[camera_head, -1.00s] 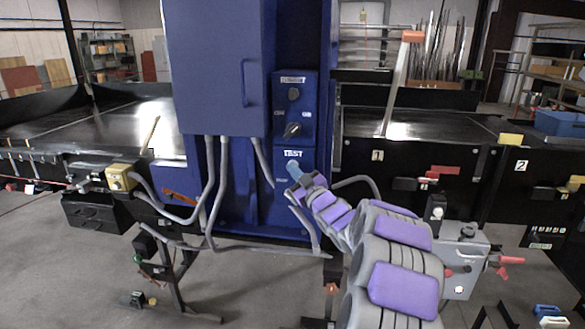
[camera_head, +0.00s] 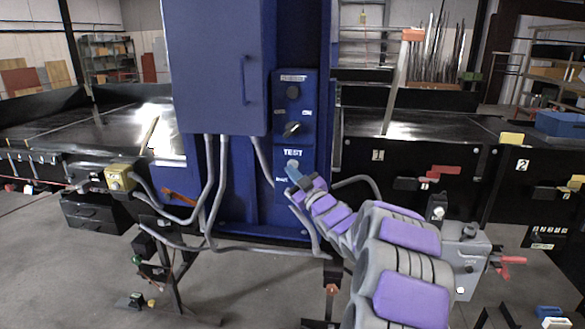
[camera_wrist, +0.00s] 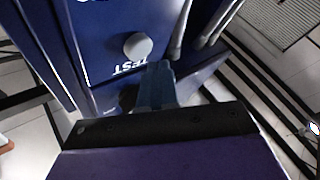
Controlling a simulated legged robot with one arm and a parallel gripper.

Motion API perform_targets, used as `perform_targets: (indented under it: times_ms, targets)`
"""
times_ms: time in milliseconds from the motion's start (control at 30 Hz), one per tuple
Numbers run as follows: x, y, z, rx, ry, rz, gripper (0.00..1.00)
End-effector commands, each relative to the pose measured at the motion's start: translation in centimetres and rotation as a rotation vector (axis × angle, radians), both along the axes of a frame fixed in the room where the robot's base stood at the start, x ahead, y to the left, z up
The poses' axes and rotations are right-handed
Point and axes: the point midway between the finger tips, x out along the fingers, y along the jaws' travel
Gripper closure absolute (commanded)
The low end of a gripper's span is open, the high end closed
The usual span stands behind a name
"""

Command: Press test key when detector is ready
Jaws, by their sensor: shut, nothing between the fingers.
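The blue detector cabinet's control panel (camera_head: 309,135) stands at centre in the head view. Below its white TEST label (camera_head: 293,152) is a round light-grey test key (camera_head: 292,164). In the wrist view the key (camera_wrist: 138,45) shows clear and uncovered, with the label upside down beside it. My gripper (camera_head: 292,174) is shut and empty, its tip just below the key in the head view. The wrist view shows the gripper tip (camera_wrist: 159,70) beside the label, apart from the key. A dark round lamp (camera_head: 293,92) and a rotary switch (camera_head: 292,129) sit higher on the panel; the lamp looks unlit.
Grey cables (camera_head: 217,190) hang from the cabinet to the left of my gripper. Conveyor beds (camera_head: 110,130) run on both sides. A grey box with a red handle (camera_head: 468,262) stands right of my arm. The floor in front is partly clear.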

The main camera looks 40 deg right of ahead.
Motion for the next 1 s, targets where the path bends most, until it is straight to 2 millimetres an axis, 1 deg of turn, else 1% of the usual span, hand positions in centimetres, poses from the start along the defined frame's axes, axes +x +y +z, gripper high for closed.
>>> perform_targets:
  times_ms: [267, 500, 600, 1000]
  targets:
    - [-1.5, 1.7, -0.2, 0.0, 0.0, -0.001, 1.0]
    - [-2.9, 3.3, 0.0, -0.002, -0.002, -0.001, 1.0]
    - [-3.0, 3.6, -0.1, -0.001, 0.0, 0.0, 1.0]
    - [-3.0, 3.5, 0.0, 0.0, 0.0, 0.0, 1.0]
